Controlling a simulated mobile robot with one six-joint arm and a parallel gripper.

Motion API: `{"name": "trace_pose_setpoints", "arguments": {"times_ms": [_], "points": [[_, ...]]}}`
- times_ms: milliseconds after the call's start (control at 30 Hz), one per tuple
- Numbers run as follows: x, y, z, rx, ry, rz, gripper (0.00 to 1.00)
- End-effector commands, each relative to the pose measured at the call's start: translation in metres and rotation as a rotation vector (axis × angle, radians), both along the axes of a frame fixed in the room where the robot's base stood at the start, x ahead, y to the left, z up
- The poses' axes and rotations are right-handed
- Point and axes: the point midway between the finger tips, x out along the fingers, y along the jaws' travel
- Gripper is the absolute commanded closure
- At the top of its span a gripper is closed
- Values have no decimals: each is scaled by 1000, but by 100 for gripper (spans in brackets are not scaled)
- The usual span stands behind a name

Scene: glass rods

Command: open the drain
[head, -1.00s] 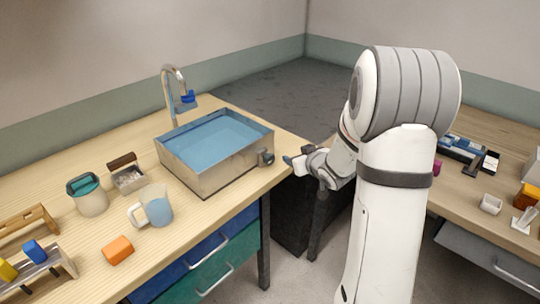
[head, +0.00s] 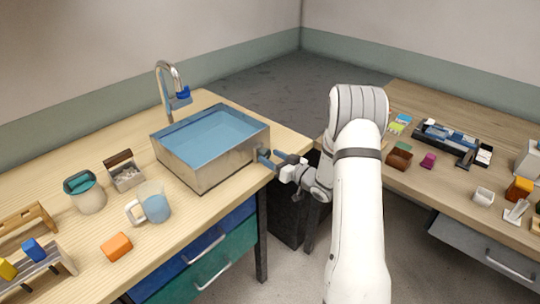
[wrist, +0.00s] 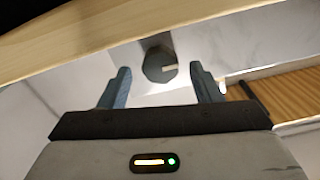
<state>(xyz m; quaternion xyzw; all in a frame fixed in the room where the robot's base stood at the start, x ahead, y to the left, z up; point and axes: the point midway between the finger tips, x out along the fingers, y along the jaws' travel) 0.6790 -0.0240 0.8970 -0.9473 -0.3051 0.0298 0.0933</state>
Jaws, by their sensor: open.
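The metal sink (head: 200,172) stands on the left table and holds blue water (head: 215,135). Its dark drain knob is on the right end wall; in the head view it is largely covered by my fingers. In the wrist view the round grey drain knob (wrist: 156,66), with a pale bar on it, lies between and just beyond my two blue-grey fingers. My gripper (head: 274,161) reaches to that wall from the right with its jaws open. In the wrist view my gripper (wrist: 160,86) has clear gaps on both sides of the knob.
A faucet (head: 170,88) rises behind the sink. A glass pitcher (head: 154,203), a teal-lidded jar (head: 86,194) and an orange block (head: 116,247) stand in front. The right table (head: 440,185) holds several small objects. A gap separates the tables.

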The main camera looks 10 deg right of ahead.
Motion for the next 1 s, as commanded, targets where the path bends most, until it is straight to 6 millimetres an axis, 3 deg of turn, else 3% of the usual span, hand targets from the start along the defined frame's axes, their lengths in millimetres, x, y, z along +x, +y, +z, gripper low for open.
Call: {"name": "trace_pose_setpoints", "arguments": {"times_ms": [433, 1000], "points": [[11, 8, 0, 0, 0, -1, 43], [11, 8, 0, -1, 1, -1, 86]]}}
